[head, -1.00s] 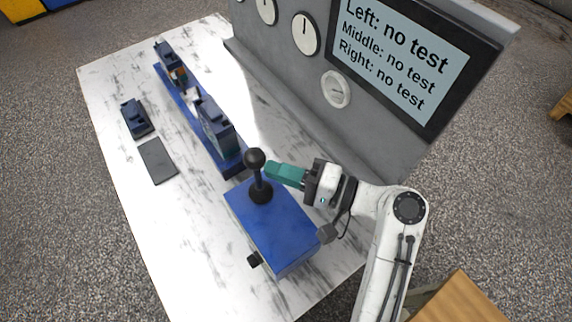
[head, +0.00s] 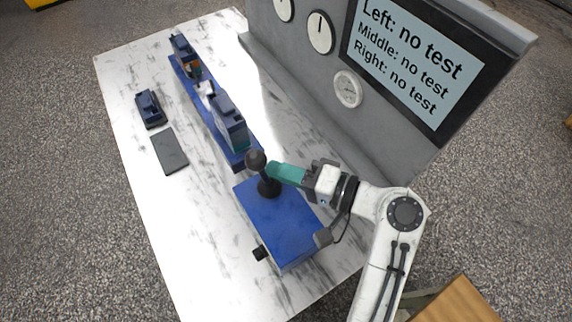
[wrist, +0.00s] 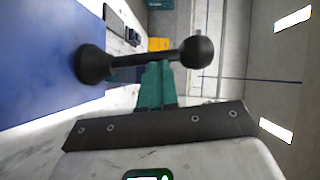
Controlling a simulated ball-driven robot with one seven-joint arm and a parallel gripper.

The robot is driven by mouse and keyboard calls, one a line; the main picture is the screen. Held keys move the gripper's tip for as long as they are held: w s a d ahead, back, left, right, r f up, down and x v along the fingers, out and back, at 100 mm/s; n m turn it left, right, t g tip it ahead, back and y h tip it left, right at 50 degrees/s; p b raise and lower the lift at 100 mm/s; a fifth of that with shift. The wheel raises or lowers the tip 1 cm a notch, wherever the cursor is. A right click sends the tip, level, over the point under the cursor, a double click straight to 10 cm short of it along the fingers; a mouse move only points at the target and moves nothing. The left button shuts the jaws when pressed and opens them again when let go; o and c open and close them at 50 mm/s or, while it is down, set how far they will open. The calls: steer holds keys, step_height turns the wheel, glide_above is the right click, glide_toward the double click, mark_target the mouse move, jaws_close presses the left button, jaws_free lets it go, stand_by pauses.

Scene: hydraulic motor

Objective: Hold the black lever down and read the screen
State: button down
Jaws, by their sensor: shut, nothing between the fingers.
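The black lever (head: 257,163) has a ball top and a round boot, and stands on a blue box (head: 280,225). In the head view it leans slightly to the left. My gripper (head: 270,170), with teal fingers, is shut and empty, its tips at the lever just below the ball. In the wrist view the lever (wrist: 145,59) lies across the teal fingertips (wrist: 158,66); they look to be touching or nearly so. The screen (head: 415,55) reads "Left: no test", "Middle: no test", "Right: no test".
A blue rail (head: 205,110) with dark blue blocks runs behind the box. A small dark blue part (head: 151,108) and a flat grey plate (head: 170,151) lie on the marbled table's left side. The grey panel (head: 385,125) with dials stands at the right.

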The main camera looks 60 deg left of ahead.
steer(key=shift+s+d+r+n+t+h+p, duration=0.15)
steer(key=shift+s+n+t+h+p, duration=0.2)
steer(key=shift+s+n+t, duration=0.75)
steer(key=shift+s+n, duration=0.4)
steer(key=shift+s, duration=0.05)
steer(key=shift+h, duration=0.25)
stand_by(1.6)
steer(key=b+v, duration=0.1)
steer(key=v, duration=0.9)
steer(key=shift+w+d, duration=0.15)
steer(key=shift+d, duration=0.25)
